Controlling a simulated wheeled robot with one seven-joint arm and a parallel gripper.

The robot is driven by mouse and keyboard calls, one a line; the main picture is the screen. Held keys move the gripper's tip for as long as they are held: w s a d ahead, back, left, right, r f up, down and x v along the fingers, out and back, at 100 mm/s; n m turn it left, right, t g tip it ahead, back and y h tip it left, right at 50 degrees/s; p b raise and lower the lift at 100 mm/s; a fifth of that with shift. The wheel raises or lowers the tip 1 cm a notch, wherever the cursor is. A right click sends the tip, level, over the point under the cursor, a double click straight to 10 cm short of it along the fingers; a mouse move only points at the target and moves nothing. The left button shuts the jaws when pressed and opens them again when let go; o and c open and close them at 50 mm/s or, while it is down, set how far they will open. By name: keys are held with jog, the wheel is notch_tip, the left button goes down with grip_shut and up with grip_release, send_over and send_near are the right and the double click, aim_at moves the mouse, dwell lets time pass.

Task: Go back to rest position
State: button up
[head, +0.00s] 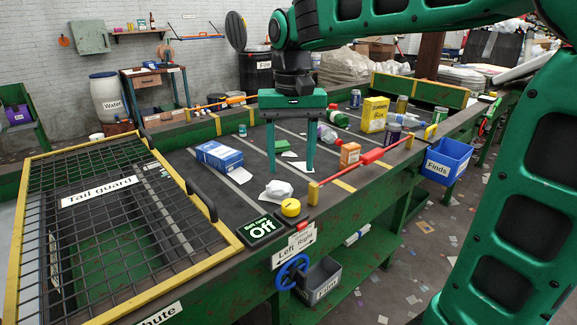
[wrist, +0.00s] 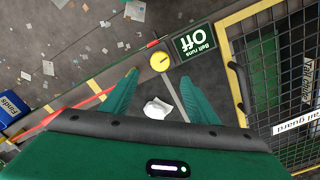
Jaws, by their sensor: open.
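My gripper (head: 291,165) is a green two-fingered hand pointing down over the near part of the sorting belt (head: 236,205). Its fingers are apart with nothing between them. In the wrist view my gripper (wrist: 145,95) also shows its two green fingers spread. I cannot tell how high the fingertips are above the belt.
A blue box (head: 219,155), an orange box (head: 350,154), a yellow box (head: 374,114) and several cans and bottles lie on the belt. A yellow knob (head: 291,208) and the "Off" sign (head: 261,229) sit at the near edge. The tail guard (head: 95,215) stands left; the blue Finds bin (head: 447,160) hangs right.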

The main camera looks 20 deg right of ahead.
dwell(0.3)
jog(key=s+d+f+m, duration=0.1)
jog(key=s+d+f, duration=0.3)
jog(key=s, duration=0.4)
jog(key=s+d+f+m, duration=0.1)
jog(key=s+d+f, duration=0.4)
jog(key=s+d, duration=0.2)
jog(key=s+d+f+m, duration=0.1)
jog(key=s+d+f, duration=0.3)
jog(key=s, duration=0.5)
jog(key=shift+d+f, duration=0.35)
jog(key=shift+d, duration=0.7)
jog(key=shift+w, duration=0.1)
jog(key=shift+w+f, duration=0.2)
jog(key=shift+w, duration=0.4)
